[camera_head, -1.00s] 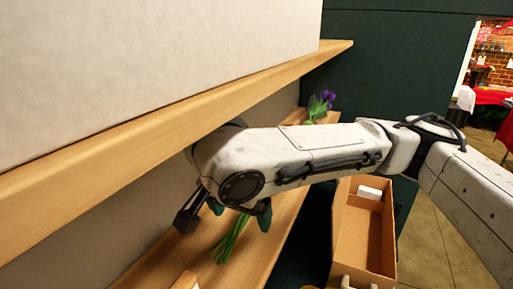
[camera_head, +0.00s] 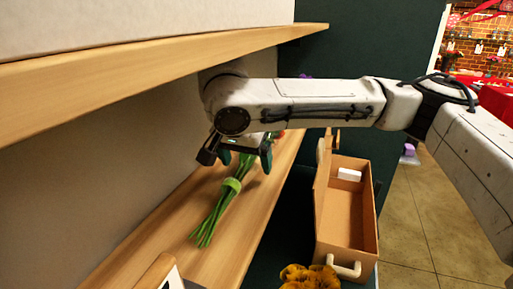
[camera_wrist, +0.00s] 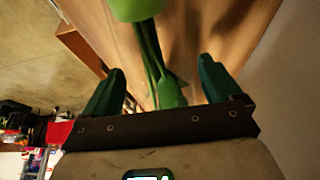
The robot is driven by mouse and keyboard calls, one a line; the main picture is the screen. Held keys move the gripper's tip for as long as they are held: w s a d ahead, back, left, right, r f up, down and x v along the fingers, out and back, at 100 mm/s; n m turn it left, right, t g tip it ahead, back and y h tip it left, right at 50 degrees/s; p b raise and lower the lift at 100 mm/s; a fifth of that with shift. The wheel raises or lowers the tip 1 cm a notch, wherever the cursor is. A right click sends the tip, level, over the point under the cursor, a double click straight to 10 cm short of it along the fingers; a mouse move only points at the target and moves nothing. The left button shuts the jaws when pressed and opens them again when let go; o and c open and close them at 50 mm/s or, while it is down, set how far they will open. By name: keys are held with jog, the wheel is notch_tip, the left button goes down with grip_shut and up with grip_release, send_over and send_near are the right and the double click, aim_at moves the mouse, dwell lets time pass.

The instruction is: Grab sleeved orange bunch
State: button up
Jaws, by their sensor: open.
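A bunch of green stems (camera_head: 213,215) with a light green band (camera_head: 231,185) lies on the wooden shelf in the head view. Its flower heads are mostly hidden behind my gripper; a small red-orange patch (camera_head: 278,134) shows just beyond it. My gripper (camera_head: 238,158) is open above the far part of the bunch. In the wrist view, the stems (camera_wrist: 150,55) run between the two dark green fingers of my gripper (camera_wrist: 162,66), and the light green band (camera_wrist: 136,8) is at the top edge. I cannot tell whether the fingers touch the bunch.
An upper wooden shelf (camera_head: 150,68) hangs over the lower shelf (camera_head: 185,240), close above my arm. An open cardboard box (camera_head: 345,222) stands to the right. The lower shelf's near part is mostly clear.

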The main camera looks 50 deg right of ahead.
jog(key=shift+w+d+f+b, duration=0.15)
jog(key=shift+d+f+b, duration=0.3)
jog(key=shift+f, duration=0.15)
jog(key=shift+a+r, duration=0.1)
jog(key=c, duration=1.4)
